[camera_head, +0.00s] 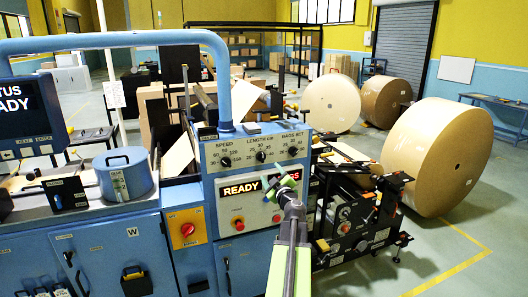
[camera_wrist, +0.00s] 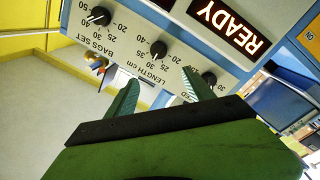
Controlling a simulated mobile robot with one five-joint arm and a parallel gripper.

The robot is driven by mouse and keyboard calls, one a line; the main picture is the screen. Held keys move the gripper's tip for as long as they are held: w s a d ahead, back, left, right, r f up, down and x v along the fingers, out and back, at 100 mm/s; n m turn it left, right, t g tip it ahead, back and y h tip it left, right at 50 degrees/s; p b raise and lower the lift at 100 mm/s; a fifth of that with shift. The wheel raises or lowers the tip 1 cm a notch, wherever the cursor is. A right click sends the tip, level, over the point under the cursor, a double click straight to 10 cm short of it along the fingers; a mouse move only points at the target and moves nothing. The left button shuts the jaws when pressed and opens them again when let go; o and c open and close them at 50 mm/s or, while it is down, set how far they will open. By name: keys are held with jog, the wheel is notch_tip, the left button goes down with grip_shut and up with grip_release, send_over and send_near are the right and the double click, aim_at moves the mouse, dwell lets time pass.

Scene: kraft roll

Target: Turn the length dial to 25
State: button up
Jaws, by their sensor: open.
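The length dial (camera_head: 261,156) is a black knob in the middle of three on the blue machine's grey panel. In the wrist view, which is upside down, the length dial (camera_wrist: 158,48) lies ahead of the fingertips, above the "LENGTH cm" label. Its pointer seems to be near 30, but the mark is small. My gripper (camera_head: 283,184) is in front of the panel, just below and right of the dial. In the wrist view my gripper (camera_wrist: 161,82) has its two green fingers spread, nothing between them, apart from the dial.
The speed dial (camera_head: 225,161) and the bags dial (camera_head: 292,152) flank the length dial closely. A lit READY display (camera_head: 241,188) and a red button (camera_head: 239,225) are below. A blue tube (camera_head: 222,85) arches above the panel. Large paper rolls (camera_head: 440,155) stand at the right.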

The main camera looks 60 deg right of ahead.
aim_at(264, 159)
jog(key=shift+n+y, duration=0.6)
jog(key=shift+y, duration=0.1)
jog(key=x, duration=0.5)
jog(key=s+d+x, duration=0.1)
jog(key=x, duration=0.9)
jog(key=shift+w+d, duration=0.1)
jog(key=shift+d, duration=0.5)
jog(key=c, duration=1.2)
jog(key=shift+d, duration=0.4)
grip_shut()
jog(key=shift+a, duration=0.35)
